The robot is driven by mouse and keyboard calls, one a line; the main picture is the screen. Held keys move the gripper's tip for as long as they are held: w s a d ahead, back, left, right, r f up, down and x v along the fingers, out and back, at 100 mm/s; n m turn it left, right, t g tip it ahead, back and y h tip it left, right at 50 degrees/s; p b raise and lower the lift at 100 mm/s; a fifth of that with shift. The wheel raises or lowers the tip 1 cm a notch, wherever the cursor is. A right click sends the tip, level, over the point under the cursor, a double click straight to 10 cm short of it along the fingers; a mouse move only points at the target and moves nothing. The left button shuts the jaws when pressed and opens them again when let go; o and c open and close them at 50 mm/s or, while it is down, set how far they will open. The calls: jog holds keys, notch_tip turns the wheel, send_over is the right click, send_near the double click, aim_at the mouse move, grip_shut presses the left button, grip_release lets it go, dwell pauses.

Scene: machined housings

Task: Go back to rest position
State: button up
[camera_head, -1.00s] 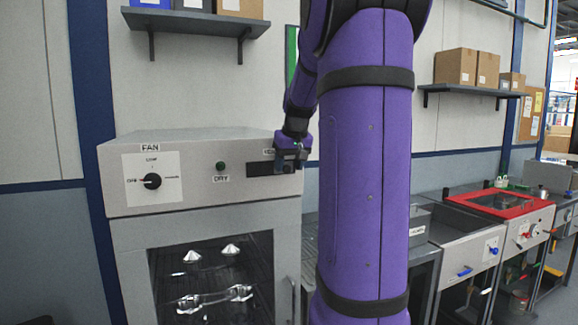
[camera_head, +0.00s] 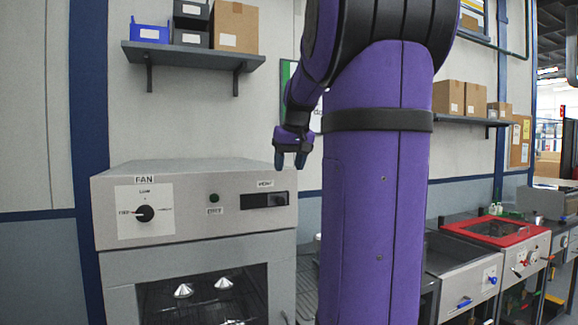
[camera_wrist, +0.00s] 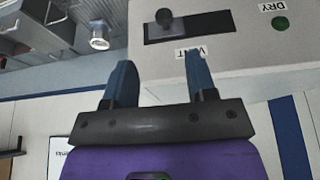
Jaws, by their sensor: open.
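My gripper (camera_head: 290,160) hangs from my purple arm above the right end of the grey machine (camera_head: 118,215). Its two blue fingers point down, apart and empty. In the wrist view my gripper (camera_wrist: 158,85) shows both fingers spread with nothing between them. Beyond them is the machine's front panel with the dark vent slot (camera_wrist: 190,27) and its small knob. The slot also shows in the head view (camera_head: 262,200). The fingers are clear of the panel.
A shelf (camera_head: 190,55) with boxes hangs on the wall at upper left. Another shelf with cardboard boxes (camera_head: 460,97) is at right. A counter with a red-framed unit (camera_head: 500,230) stands at right.

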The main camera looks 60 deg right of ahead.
dwell(0.3)
jog(key=a+f+n+y, duration=0.1)
jog(key=a+f+n, duration=0.25)
jog(key=a, duration=1.65)
jog(key=s+a+f+n+t+y, duration=0.1)
jog(key=s+a+f+n, duration=0.2)
jog(key=s+a+f, duration=0.8)
jog(key=a, duration=0.4)
jog(key=shift+s+f, duration=0.2)
jog(key=shift+f, duration=0.1)
